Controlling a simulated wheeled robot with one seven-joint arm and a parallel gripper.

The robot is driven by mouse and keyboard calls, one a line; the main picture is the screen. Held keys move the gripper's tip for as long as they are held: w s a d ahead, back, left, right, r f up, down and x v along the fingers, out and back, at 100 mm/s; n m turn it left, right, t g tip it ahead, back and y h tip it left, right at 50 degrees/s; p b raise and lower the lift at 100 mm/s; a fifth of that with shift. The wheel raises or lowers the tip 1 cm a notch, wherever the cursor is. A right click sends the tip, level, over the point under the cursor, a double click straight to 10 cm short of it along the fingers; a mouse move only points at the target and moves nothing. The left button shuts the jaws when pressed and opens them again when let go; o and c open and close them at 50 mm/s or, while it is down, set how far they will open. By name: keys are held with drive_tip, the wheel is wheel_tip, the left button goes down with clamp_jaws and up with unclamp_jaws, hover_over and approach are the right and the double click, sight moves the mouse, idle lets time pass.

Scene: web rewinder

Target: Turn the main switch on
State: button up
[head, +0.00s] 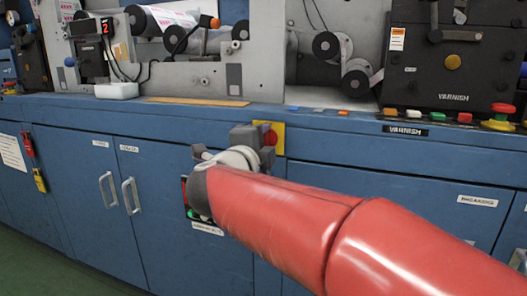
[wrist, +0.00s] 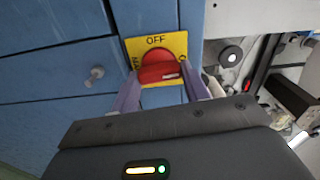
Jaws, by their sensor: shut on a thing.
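The main switch is a red rotary knob (wrist: 157,67) on a yellow plate (wrist: 178,42) marked OFF along its upper edge in the wrist view. A pale mark shows on the knob's lower right; I cannot tell its exact setting. My gripper (wrist: 161,80) has one finger at each side of the knob and is shut on it. In the head view my gripper (head: 252,142) covers the left part of the yellow plate (head: 280,138), on the blue cabinet front just below the ledge. The knob (head: 268,134) is partly hidden there.
Blue cabinet doors with handles (head: 129,194) lie left of my arm. A red and green button box (head: 190,208) sits below my gripper, partly hidden. Rollers and black varnish units (head: 452,75) stand above the ledge, with coloured buttons at right.

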drive_tip(key=shift+m+b, duration=0.3)
drive_tip(key=shift+m, duration=0.4)
drive_tip(key=o, duration=1)
drive_tip(key=v, duration=0.8)
drive_tip(key=shift+p, duration=0.4)
